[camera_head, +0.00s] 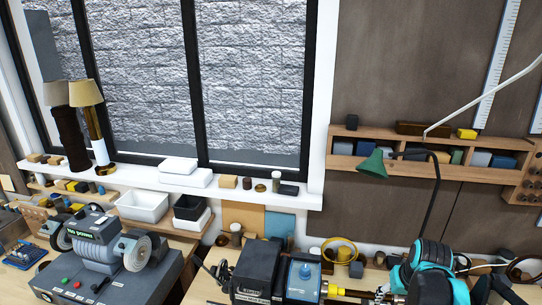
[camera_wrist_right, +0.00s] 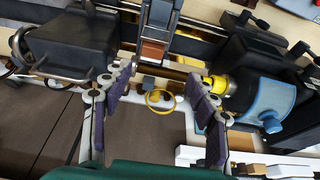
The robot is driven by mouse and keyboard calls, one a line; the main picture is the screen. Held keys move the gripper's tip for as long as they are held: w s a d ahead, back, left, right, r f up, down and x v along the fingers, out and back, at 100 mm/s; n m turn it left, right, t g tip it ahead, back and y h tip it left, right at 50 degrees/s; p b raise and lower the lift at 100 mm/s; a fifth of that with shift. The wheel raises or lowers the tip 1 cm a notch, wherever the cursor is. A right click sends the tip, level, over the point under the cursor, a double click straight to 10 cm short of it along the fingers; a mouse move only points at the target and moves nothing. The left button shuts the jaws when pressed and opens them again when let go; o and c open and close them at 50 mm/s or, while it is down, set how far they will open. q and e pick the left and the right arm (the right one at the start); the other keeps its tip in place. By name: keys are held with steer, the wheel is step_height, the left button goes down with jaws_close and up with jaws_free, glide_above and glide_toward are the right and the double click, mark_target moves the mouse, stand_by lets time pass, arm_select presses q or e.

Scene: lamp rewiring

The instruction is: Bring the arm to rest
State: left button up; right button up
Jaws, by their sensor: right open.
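My right arm, teal and black, is at the bottom right of the head view. Its gripper points down at the bench there, with the fingers mostly hidden. In the right wrist view the gripper (camera_wrist_right: 160,84) is open, with two purple-padded fingers spread wide. Nothing is held between them. Beyond the fingers lie a brass-coloured rod with a yellow fitting (camera_wrist_right: 216,84) and a yellow ring (camera_wrist_right: 160,100). My left gripper does not show.
A grey bench grinder (camera_head: 98,245) stands at the left. A black and blue machine (camera_head: 303,277) sits close beside my right arm. A green lamp shade (camera_head: 372,163) hangs above the bench. Two lamps (camera_head: 86,93) stand on the window sill.

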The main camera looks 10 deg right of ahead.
arm_select(q)
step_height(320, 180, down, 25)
steer(key=b, duration=2.3)
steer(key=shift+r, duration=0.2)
arm_select(e)
steer(key=s+a+f+n+t, duration=0.1)
steer(key=s+a+f, duration=0.2)
steer(key=a+f, duration=0.3)
steer(key=s+a+f+n+t, duration=0.1)
steer(key=s+a+f, duration=0.2)
steer(key=a+f, duration=0.4)
steer(key=s+a+f+n+t+y, duration=0.1)
steer(key=s+a+f, duration=0.2)
steer(key=a+f, duration=0.4)
step_height(320, 180, down, 4)
steer(key=shift+s+a+f+t, duration=0.15)
steer(key=shift+s+f+t, duration=0.1)
steer(key=shift+t, duration=0.15)
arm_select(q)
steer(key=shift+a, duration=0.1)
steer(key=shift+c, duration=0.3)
